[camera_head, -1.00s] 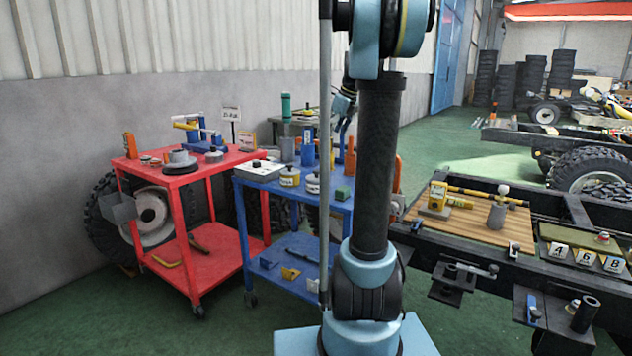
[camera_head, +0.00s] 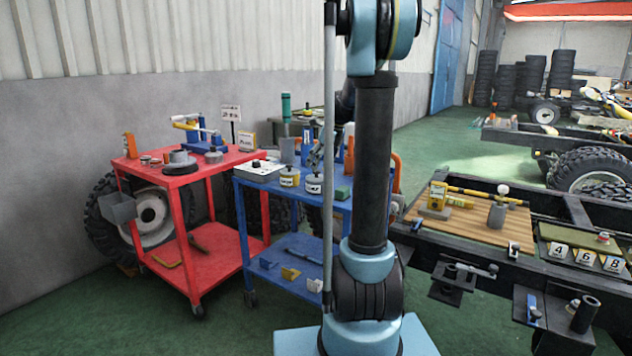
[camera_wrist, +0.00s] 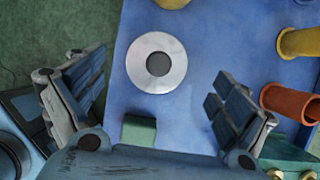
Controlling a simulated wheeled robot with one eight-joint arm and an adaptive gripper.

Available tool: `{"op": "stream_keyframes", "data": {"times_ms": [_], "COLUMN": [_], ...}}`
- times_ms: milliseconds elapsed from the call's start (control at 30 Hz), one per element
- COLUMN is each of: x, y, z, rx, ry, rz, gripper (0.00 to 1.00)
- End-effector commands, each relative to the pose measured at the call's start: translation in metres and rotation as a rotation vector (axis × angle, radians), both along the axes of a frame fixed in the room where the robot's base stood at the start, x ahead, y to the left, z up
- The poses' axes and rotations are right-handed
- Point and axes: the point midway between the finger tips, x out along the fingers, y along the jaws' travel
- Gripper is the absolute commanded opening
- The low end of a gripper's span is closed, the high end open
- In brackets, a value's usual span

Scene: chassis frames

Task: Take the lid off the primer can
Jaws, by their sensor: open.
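Two small labelled cans stand on the top shelf of the blue cart (camera_head: 247,184): one with a yellow band (camera_head: 289,181) and one with a white label (camera_head: 313,187). Their lettering is too small to read, so I cannot tell for sure which is the primer can. In the wrist view, a round silver lid with a dark grey knob (camera_wrist: 142,78) lies between and ahead of my fingers. The other can's yellow edge (camera_wrist: 172,3) shows at the top. My gripper (camera_head: 317,158) is open and empty, above the white-labelled can and apart from it.
A green block (camera_wrist: 139,131) sits near the lid. The red cart (camera_head: 210,171) stands farther left.

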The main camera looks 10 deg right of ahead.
Motion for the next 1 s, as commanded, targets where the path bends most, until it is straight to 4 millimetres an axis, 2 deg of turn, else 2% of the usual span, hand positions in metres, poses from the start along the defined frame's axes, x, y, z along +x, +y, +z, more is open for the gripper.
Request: {"op": "stream_keyframes", "data": {"times_ms": [333, 667, 867, 1000], "x": [0.01, 0.012, 0.012, 0.012], "y": [0.013, 0.015, 0.015, 0.015], "z": [-0.039, -0.044, -0.044, -0.044], "rx": [0.0, 0.0, 0.0, 0.0], "ry": [0.0, 0.0, 0.0, 0.0], "rz": [0.001, 0.0, 0.0, 0.0], "gripper": [0.94, 0.94, 0.48, 0.47]}}
